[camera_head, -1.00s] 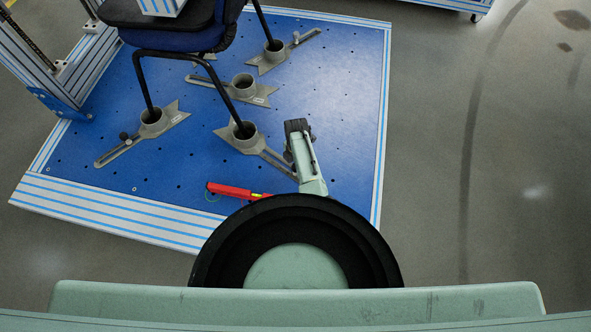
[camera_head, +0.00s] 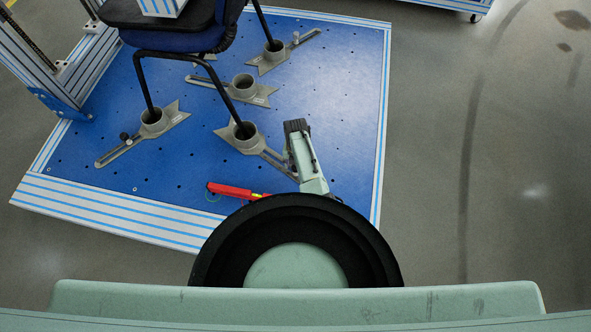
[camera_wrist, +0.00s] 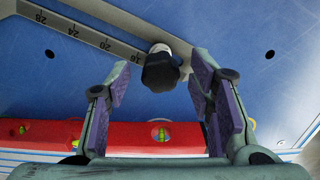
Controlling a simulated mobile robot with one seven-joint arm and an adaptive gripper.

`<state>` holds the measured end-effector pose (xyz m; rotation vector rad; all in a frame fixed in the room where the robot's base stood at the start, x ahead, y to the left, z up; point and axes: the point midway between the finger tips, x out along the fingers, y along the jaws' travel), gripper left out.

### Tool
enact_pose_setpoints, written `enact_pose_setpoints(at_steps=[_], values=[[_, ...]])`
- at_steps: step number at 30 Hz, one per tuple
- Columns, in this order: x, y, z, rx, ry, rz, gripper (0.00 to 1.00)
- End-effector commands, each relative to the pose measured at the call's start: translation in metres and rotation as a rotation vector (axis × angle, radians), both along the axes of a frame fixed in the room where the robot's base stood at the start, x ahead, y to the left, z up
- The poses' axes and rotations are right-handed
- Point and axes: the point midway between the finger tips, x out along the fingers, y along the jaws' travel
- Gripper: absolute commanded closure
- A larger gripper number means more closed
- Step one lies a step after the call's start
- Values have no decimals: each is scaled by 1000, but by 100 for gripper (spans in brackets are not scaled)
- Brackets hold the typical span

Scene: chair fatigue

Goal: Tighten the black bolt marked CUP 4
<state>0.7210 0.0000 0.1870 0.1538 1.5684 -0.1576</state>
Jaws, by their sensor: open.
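In the wrist view a black bolt head (camera_wrist: 160,70) stands on the slotted grey arm (camera_wrist: 98,38) of a cup, with a pale part behind it. My gripper (camera_wrist: 158,82) is open, with one finger on each side of the bolt and visible gaps to it. No CUP 4 marking is readable. In the head view the front cup (camera_head: 240,140) holds a chair leg, and its slotted arm runs right under my arm (camera_head: 308,165). My arm hides the bolt and fingertips there.
A red level (camera_head: 230,190) lies on the blue platform (camera_head: 345,100); it also shows close below the bolt in the wrist view (camera_wrist: 160,136). The chair (camera_head: 185,40) stands in several cups to the left. The platform's right side is clear.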

Motion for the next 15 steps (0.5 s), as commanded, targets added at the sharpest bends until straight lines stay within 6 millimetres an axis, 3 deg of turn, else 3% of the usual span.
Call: enact_pose_setpoints(at_steps=[8,15], values=[[0,0,0,0,0,18,52],[3,-2,1,-3,-4,273,52]])
